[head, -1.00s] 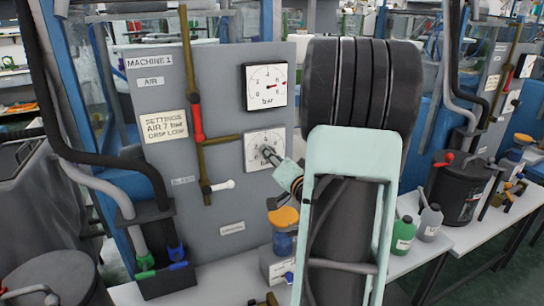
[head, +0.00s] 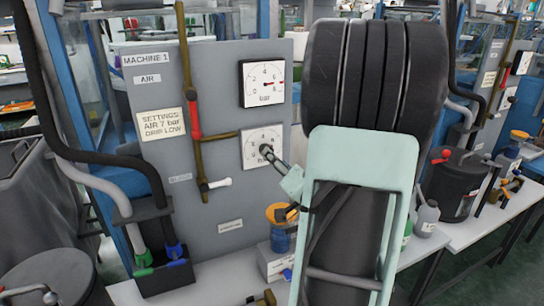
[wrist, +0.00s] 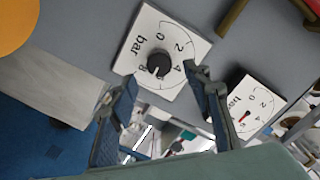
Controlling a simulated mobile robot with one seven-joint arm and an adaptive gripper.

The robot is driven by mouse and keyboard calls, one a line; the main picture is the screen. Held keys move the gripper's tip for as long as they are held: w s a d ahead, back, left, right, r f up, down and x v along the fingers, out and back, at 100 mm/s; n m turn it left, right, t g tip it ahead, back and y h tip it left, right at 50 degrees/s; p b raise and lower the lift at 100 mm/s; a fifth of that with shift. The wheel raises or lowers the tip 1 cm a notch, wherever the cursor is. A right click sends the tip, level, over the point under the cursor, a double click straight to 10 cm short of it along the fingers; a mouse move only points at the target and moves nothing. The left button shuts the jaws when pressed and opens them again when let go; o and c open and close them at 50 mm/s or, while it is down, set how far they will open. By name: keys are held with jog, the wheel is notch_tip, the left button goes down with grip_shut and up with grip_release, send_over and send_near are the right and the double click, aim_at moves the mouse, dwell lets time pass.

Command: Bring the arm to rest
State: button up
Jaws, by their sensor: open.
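My gripper (wrist: 161,78) is open in the wrist view, its two fingers spread on either side of the black knob (wrist: 158,63) of the lower bar dial (wrist: 180,45). Nothing is held between the fingers. Whether a finger touches the knob or dial, I cannot tell. In the head view my gripper (head: 271,155) is small and reaches left from behind my arm, in front of the lower dial (head: 250,158). My large dark and pale green arm hides much of the panel's right side and the bench behind it.
The grey panel (head: 215,90) carries an upper bar gauge (head: 253,76), pipes with a red lever (head: 194,118) and a white lever (head: 219,182). An orange-topped blue container (head: 279,238) stands on the bench below. A grey bottle (head: 427,218) stands right of my arm.

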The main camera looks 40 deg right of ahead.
jog(key=shift+v, duration=0.9)
